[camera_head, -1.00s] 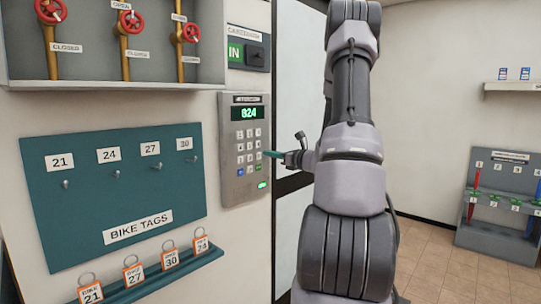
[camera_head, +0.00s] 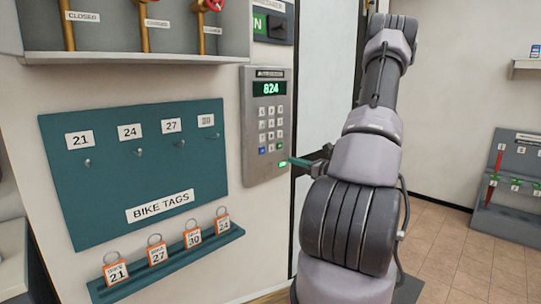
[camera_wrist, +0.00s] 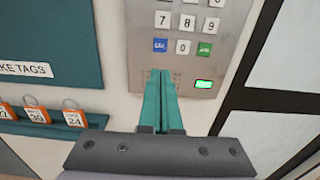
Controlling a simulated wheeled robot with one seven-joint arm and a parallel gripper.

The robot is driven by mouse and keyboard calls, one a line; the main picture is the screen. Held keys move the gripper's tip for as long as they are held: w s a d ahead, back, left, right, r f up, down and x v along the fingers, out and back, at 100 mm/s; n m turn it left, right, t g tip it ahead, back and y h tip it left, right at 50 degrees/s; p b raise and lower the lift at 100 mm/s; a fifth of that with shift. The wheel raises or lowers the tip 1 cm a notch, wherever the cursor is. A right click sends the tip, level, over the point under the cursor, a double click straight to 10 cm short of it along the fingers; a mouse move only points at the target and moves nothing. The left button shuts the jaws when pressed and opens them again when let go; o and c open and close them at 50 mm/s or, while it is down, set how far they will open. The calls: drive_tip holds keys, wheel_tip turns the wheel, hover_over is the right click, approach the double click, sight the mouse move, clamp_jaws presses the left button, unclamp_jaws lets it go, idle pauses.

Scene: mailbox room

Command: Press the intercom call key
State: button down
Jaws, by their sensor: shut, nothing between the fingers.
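The grey intercom (camera_head: 264,125) is on the wall in the head view, with a lit green display (camera_head: 269,89) that seems to read 824. Its keypad has white number keys, a blue key (camera_wrist: 160,45) at bottom left and a green key with a small symbol (camera_wrist: 204,49) at bottom right. A lit green rectangle (camera_wrist: 203,84) is below the green key. My gripper (camera_wrist: 159,73) is shut and empty. In the wrist view its teal fingertips appear below the bottom key row, left of the lit rectangle. I cannot tell whether they touch the panel.
A teal bike tag board (camera_head: 140,165) is left of the intercom, above a ledge (camera_head: 170,268) with orange tags. Valves are above it. A dark door frame (camera_wrist: 272,100) is close on the intercom's right. Open tiled floor (camera_head: 450,255) is at the right.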

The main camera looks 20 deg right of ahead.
sight(262, 151)
drive_tip(key=x, duration=1.4)
